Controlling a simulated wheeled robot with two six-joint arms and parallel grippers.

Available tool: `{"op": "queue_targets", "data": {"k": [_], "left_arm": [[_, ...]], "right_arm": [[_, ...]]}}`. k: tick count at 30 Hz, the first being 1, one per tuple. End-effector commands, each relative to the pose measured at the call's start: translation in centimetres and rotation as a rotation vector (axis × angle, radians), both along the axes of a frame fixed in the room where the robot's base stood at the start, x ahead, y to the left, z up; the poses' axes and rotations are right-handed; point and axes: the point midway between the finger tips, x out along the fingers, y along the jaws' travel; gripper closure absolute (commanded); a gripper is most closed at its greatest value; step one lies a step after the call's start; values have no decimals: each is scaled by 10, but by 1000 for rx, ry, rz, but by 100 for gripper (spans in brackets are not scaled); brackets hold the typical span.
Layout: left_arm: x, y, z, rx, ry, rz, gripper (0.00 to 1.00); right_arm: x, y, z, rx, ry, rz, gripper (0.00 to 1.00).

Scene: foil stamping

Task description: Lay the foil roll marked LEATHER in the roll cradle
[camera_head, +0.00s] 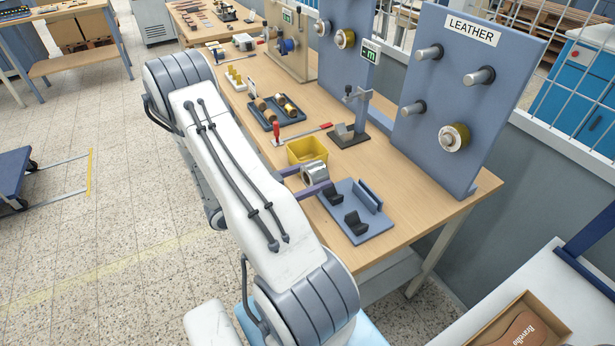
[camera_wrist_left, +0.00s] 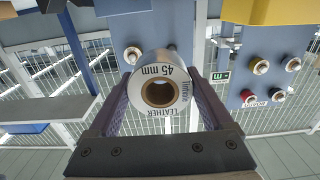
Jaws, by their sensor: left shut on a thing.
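My left gripper (camera_head: 310,178) is shut on a silver foil roll (camera_head: 319,169). In the left wrist view the roll (camera_wrist_left: 137,92) sits between the two fingers, its white end face and brown core towards the camera. That face reads LEATHER and 45 mm. The roll cradle (camera_head: 374,228) is a blue-grey plate on the bench with two black notched supports and an upright blue-grey plate along one side. It is empty. The gripper and roll are just left of and behind the cradle in the head view, apparently above the bench. My right gripper is not in view.
A yellow bin (camera_head: 307,150) stands close behind the roll. A peg board labelled LEATHER (camera_head: 440,110) rises at the bench's right, with a gold roll (camera_head: 453,137) on one peg. A dark tray of small rolls (camera_head: 277,118) and a metal stand (camera_head: 348,138) lie farther back.

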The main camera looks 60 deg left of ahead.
Motion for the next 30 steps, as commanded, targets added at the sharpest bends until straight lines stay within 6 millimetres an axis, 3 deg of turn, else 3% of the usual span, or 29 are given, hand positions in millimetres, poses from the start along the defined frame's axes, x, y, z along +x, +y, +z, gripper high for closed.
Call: {"op": "queue_targets", "data": {"k": [27, 30], "left_arm": [[60, -6, -27, -1, -1, -3, 83], [59, -5, -36, 0, -1, 0, 83]], "right_arm": [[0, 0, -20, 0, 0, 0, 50], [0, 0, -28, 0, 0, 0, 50]]}}
